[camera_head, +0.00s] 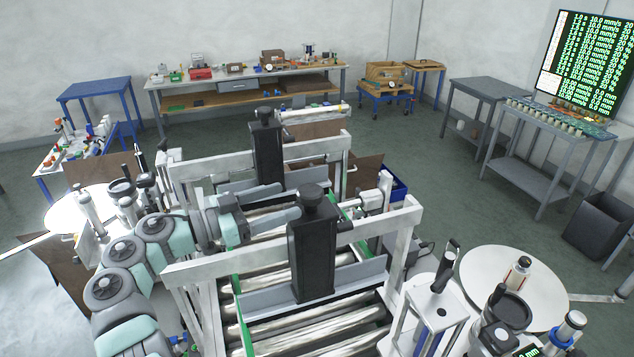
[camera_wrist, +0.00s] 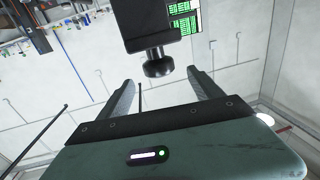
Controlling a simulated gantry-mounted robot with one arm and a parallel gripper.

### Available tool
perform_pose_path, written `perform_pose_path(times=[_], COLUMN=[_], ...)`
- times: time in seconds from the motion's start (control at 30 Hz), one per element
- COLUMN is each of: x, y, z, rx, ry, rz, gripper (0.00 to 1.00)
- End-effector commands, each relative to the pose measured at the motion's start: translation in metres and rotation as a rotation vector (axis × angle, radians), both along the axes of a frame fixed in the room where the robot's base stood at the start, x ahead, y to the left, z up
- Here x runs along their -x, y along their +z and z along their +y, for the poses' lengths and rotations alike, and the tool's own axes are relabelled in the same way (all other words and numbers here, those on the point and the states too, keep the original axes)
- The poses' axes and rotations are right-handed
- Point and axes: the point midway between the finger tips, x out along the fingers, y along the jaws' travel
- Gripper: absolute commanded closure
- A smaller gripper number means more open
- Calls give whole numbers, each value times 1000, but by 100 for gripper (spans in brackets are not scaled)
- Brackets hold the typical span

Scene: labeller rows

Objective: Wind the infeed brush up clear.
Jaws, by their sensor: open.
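Two black brush posts, each with a round knob on top, stand in pale frames over the roller conveyor. The nearer post (camera_head: 311,262) has its knob (camera_head: 312,195) just right of my gripper (camera_head: 292,214). The farther post (camera_head: 267,155) stands behind. No readable label shows which is the infeed brush. In the wrist view, which looks upside down, a black knob (camera_wrist: 158,67) on a black post (camera_wrist: 150,20) lies ahead, between the lines of my open, empty fingers (camera_wrist: 160,95). I cannot tell the exact gap. Long grey plates flank the nearer post's foot.
Pale frame crossbars (camera_head: 215,257) run close to my arm. A white turntable (camera_head: 515,285) and upright machine parts stand at right, and another turntable (camera_head: 70,212) at left. Benches line the walls. A screen (camera_head: 585,62) stands at far right.

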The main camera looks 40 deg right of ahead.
Motion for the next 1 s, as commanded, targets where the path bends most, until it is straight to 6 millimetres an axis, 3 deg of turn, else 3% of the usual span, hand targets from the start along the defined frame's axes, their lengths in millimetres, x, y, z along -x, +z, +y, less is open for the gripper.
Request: perform_pose_path(times=[0.53,0.9,1.0], x=[23,26,25], y=[2,-1,0], z=[-88,-98,-98], rx=[-1,0,0], ry=[-1,1,1], rz=[5,1,1], gripper=[25,25,33])
